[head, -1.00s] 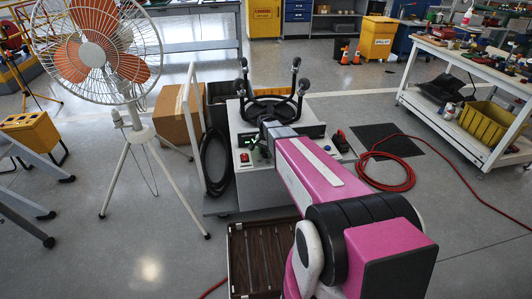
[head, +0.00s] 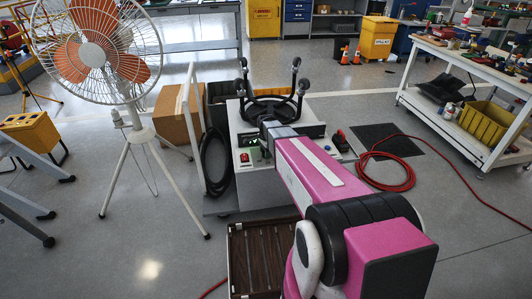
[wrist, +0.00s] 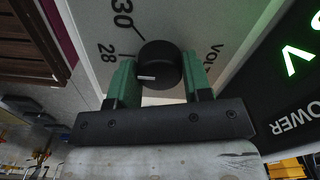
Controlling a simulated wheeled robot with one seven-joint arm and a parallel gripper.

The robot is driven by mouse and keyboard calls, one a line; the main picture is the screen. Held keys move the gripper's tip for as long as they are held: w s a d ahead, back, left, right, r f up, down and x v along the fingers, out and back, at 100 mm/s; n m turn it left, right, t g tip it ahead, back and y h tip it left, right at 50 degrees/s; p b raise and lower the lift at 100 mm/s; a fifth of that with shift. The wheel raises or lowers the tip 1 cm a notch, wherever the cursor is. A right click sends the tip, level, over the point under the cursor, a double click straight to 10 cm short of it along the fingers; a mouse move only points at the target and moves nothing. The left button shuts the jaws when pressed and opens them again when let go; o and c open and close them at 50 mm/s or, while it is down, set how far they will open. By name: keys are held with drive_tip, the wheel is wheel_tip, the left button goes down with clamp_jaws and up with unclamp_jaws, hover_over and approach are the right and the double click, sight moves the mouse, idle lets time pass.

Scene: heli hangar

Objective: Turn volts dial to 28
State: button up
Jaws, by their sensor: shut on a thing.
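The volts dial is a round black knob (wrist: 165,58) on a pale panel (wrist: 190,22), seen in the wrist view. A short white mark shows on its lower left part. My gripper (wrist: 159,70) is shut on the knob, one green finger at each side. In the head view, my arm reaches to the wheeled cart (head: 240,180) and hides the knob.
A dark panel with glowing green digits (wrist: 298,55) is beside the knob. A red switch (head: 244,157) sits on the cart front. A fan (head: 98,50) stands left. A red hose (head: 385,172) lies on the floor right.

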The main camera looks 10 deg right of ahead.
drive_tip(key=o, duration=0.9)
wheel_tip(320, 180, up, 11)
idle(0.4)
drive_tip(key=s+d+n, duration=0.1)
drive_tip(key=s+n, duration=0.3)
drive_tip(key=s, duration=0.3)
drive_tip(key=s+d+f+n, duration=0.1)
drive_tip(key=s+n, duration=0.4)
drive_tip(key=s, duration=0.3)
drive_tip(key=s+d+f+n, duration=0.1)
drive_tip(key=s+n, duration=0.4)
drive_tip(key=s, duration=0.2)
drive_tip(key=shift+s+d, duration=0.3)
drive_tip(key=shift+s, duration=0.1)
